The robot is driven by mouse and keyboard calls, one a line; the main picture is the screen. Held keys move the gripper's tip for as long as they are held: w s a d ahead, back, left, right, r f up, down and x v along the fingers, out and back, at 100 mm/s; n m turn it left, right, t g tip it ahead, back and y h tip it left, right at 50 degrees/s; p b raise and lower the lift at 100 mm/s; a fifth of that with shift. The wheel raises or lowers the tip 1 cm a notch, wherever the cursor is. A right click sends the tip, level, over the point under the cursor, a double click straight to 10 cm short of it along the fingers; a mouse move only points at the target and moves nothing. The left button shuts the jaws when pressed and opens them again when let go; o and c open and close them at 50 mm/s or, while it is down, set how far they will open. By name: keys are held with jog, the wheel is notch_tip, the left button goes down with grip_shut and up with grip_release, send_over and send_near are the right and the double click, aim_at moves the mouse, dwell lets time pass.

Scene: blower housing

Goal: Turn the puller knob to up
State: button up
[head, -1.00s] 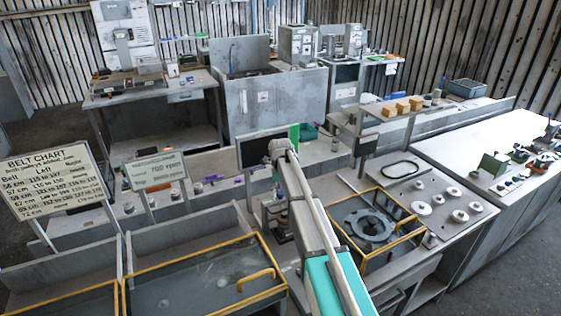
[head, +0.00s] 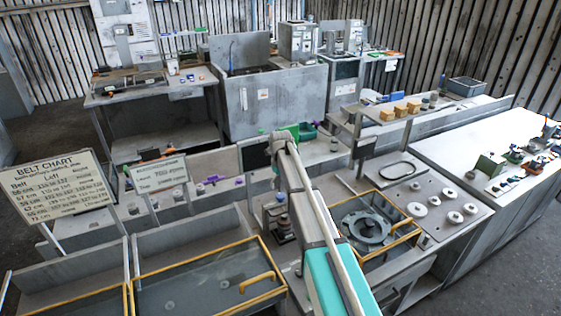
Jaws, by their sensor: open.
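My arm (head: 322,235) reaches from the bottom edge up to a grey joint near the middle of the head view. My gripper is not visible; it is probably hidden behind or below the arm. I cannot pick out the puller knob for certain. A dark, stacked fixture (head: 283,225) stands just left of my arm on the middle bench, partly covered by it. Whether it is the puller, I cannot tell. A round grey housing (head: 366,228) lies in the yellow-rimmed tray (head: 408,240) right of my arm.
Yellow-rimmed bins (head: 205,285) fill the front left, with a belt chart sign (head: 58,187) standing behind them. Round white parts lie on the grey plate (head: 425,185) at right. Small clamps (head: 515,158) stand on the far-right bench (head: 470,140). Floor shows at the lower right.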

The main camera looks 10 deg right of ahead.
aim_at(281, 196)
notch_tip(281, 196, up, 8)
jog(key=p, duration=0.7)
jog(key=shift+f, duration=0.1)
dwell(0.5)
jog(key=s+d+f+n+b, duration=0.1)
jog(key=s+f+n+b, duration=0.5)
jog(key=s+n, duration=0.4)
jog(key=s+d+f+n+b, duration=0.1)
jog(key=s+f+n+b, duration=0.6)
jog(key=s+n, duration=0.3)
jog(key=s+d+f+n+b, duration=0.2)
jog(key=s+f+n+b, duration=0.5)
jog(key=s+n, duration=0.3)
jog(key=s, duration=0.2)
jog(key=shift+s+n, duration=0.3)
jog(key=shift+s, duration=0.1)
